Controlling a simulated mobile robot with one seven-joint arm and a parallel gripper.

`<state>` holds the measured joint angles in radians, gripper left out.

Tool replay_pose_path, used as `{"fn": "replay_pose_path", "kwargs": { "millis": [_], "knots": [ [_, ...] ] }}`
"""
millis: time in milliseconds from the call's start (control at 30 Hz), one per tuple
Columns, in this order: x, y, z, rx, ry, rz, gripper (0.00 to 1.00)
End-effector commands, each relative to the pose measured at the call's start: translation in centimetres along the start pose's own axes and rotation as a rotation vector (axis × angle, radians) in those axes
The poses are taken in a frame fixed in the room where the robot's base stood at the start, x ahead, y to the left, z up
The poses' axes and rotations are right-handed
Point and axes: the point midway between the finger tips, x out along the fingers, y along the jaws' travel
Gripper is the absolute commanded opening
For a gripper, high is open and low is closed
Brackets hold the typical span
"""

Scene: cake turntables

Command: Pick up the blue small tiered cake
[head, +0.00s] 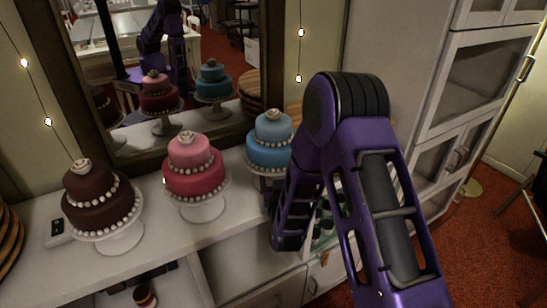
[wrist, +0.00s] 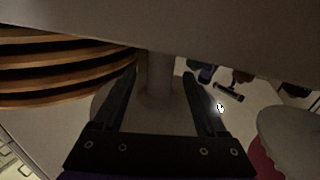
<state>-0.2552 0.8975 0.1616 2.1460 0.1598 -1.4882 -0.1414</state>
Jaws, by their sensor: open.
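The blue small tiered cake (head: 271,142) stands upright on a white stand, on the white counter in front of the mirror. My arm partly covers its right side and the lower part of its stand in the head view. My gripper (wrist: 159,78) shows in the wrist view with its two dark fingers apart. A pale stem (wrist: 158,72), seemingly of a cake stand, shows between or just beyond the fingers; I cannot tell the depth. The blue cake itself is not clearly visible in the wrist view. The gripper is hidden behind my arm in the head view.
A pink and red tiered cake (head: 193,171) stands left of the blue one, and a brown tiered cake (head: 92,200) farther left. The mirror frame (head: 117,67) rises behind. Stacked wooden plates (wrist: 60,62) lie left in the wrist view. Counter (head: 150,232) in front is clear.

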Motion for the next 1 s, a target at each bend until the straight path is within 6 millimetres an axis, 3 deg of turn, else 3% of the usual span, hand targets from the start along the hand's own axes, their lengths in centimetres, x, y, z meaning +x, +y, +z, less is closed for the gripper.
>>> {"fn": "replay_pose_path", "kwargs": {
  "millis": [67, 467, 1000],
  "knots": [
    [-0.03, 0.00, 0.01, 0.000, 0.000, 0.000, 0.73],
    [-0.06, 0.00, 0.01, 0.000, 0.000, 0.000, 0.01],
    [-0.07, -0.01, 0.02, 0.000, 0.000, 0.000, 0.00]
  ]
}}
